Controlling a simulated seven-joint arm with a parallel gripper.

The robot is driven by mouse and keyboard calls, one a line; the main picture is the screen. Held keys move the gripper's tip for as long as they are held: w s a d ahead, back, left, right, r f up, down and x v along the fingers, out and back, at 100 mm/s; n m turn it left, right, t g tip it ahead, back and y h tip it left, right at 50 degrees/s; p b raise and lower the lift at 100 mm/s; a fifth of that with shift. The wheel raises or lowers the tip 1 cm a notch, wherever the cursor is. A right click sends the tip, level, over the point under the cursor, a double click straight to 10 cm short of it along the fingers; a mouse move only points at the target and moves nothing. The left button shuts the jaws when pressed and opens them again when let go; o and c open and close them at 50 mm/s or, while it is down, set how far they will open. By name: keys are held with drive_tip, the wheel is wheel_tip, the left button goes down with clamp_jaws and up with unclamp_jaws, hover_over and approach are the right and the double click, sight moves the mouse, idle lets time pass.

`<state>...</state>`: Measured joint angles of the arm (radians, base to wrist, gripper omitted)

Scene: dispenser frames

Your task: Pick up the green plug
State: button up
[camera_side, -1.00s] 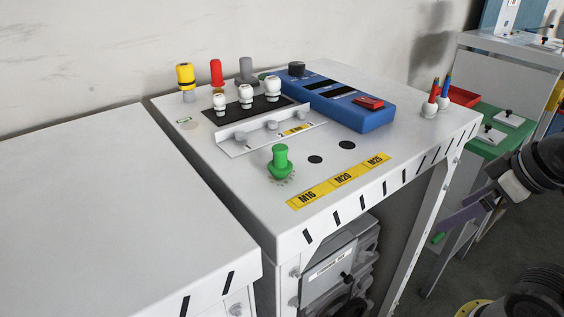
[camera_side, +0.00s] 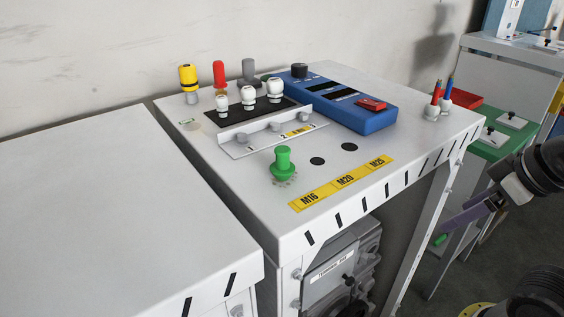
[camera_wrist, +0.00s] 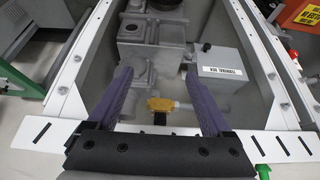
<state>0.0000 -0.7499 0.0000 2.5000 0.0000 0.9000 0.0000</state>
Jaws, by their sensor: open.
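The green plug (camera_side: 283,163) stands upright in the white panel top (camera_side: 236,190) in the side view, just behind the M16 end of the yellow label strip. In the wrist view a green piece, probably the plug (camera_wrist: 263,172), is cut off by the bottom edge at right. My gripper (camera_wrist: 158,75) shows two purple fingers spread apart with nothing between them, over the open cabinet interior. In the side view my gripper (camera_side: 460,218) is at the right, well away from the plug and beyond the panel's right edge. Its second finger is hard to make out there.
A blue tester (camera_side: 370,118) lies behind the plug. White glands (camera_side: 248,95) stand on a black strip behind a raised bracket. Yellow, red and grey plugs stand at the back left. The front left of the panel is clear.

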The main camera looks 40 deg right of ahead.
drive_tip(key=shift+c, duration=0.3)
wheel_tip(320, 180, up, 24)
drive_tip(key=n+g+y, duration=0.4)
drive_tip(key=n+g, duration=0.1)
drive_tip(key=n, duration=1)
hover_over(286, 148)
drive_tip(key=s+d, duration=0.1)
drive_tip(key=d, duration=0.4)
drive_tip(key=shift+t, duration=0.3)
drive_tip(key=x, duration=1.3)
drive_tip(key=shift+s+a+f, duration=0.15)
drive_tip(key=shift+a+f, duration=0.05)
drive_tip(key=shift+a, duration=0.3)
